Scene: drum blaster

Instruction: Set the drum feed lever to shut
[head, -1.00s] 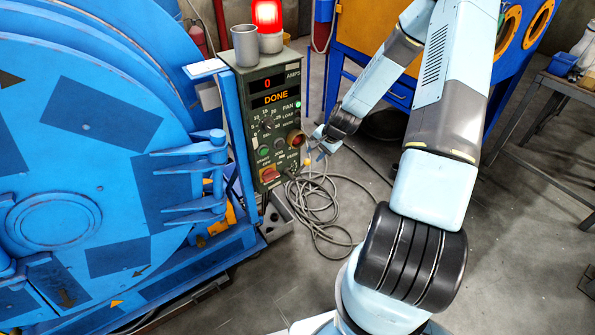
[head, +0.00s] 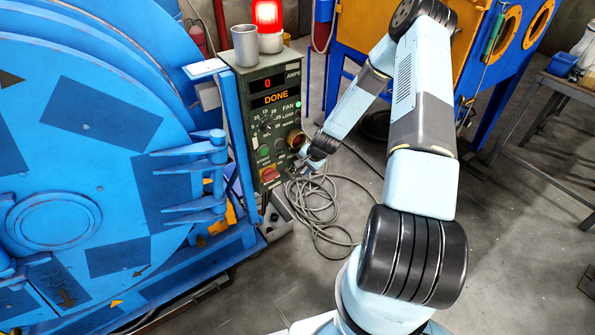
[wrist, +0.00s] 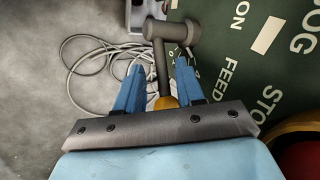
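The drum feed lever (wrist: 172,31) shows in the wrist view as a dark grey hub and rod ending in an orange-yellow knob (wrist: 165,102). Gaps show between fingers and rod, so the gripper looks open; contact with the knob is unclear. In the head view my gripper (head: 301,166) is beside the box's lower right edge, and the lever is largely hidden there.
The box display (head: 276,98) reads DONE and 0 AMPS. A red beacon (head: 266,15) glows beside a grey cup (head: 245,46) on top. A red knob (head: 269,174) is low on the panel. Cables (head: 322,212) coil on the floor. The blue drum (head: 60,150) stands left.

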